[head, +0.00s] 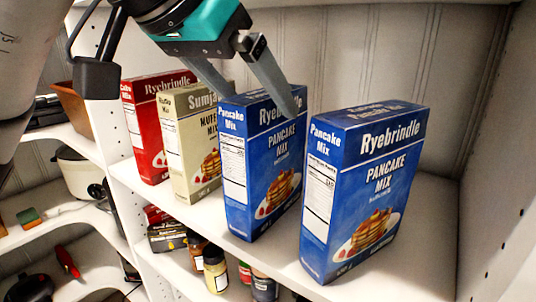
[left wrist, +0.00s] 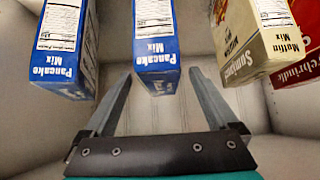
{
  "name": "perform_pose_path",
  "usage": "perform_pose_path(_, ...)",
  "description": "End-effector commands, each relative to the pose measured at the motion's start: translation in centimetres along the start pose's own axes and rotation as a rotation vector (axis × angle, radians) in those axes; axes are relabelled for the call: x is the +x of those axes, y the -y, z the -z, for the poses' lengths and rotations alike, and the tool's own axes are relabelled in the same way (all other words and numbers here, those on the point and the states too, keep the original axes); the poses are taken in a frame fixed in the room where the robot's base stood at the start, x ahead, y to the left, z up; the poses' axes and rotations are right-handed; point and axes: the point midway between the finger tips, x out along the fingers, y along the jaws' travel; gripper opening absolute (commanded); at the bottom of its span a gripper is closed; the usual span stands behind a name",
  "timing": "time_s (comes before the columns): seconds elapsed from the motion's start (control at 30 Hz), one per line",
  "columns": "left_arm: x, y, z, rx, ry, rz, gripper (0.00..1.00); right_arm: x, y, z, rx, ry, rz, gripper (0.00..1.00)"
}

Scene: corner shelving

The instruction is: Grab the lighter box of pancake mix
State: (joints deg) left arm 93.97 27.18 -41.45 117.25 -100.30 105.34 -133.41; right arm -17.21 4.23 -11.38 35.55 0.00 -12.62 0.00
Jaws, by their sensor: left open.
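Two blue Ryebrindle pancake mix boxes stand upright on the shelf. The smaller box (head: 262,165) is second from the right; the larger box (head: 365,190) is at the right and nearer. Their weights cannot be seen. My left gripper (head: 264,104) is open at the top of the smaller box, with one finger toward each side of it. In the left wrist view the smaller box (left wrist: 156,35) lines up between the open fingertips, and the larger box (left wrist: 65,40) is outside them at left. I cannot tell whether the fingers touch the box. My right gripper is not in view.
A beige muffin mix box (head: 190,140) stands close left of the smaller blue box, with a red Ryebrindle box (head: 150,125) beyond. The shelf board (head: 420,250) is bare at right. Several jars (head: 215,270) stand below, and a white cooker (head: 75,170) is at left.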

Motion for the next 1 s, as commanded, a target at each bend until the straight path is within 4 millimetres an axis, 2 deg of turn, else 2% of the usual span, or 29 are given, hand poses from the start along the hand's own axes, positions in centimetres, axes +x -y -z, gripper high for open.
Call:
perform_pose_path(0.1,1.0,0.0,1.0,-0.001,0.001,-0.001,0.93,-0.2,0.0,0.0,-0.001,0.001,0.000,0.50)
perform_pose_path(0.27,1.8,0.0,1.3,0.000,0.002,-0.001,0.93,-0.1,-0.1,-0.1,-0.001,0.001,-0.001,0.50)
perform_pose_path(0.5,5.2,-0.1,1.2,-0.001,0.004,-0.004,0.93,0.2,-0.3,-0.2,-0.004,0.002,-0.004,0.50)
perform_pose_path(0.6,6.1,0.0,1.2,-0.001,0.002,-0.002,0.93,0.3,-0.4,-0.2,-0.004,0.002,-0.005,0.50)
perform_pose_path(0.87,6.4,0.0,1.3,0.000,0.000,-0.001,0.93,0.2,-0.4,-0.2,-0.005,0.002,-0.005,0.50)
perform_pose_path(1.0,6.3,0.0,1.3,0.000,0.000,-0.001,0.78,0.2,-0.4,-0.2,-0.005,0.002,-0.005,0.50)
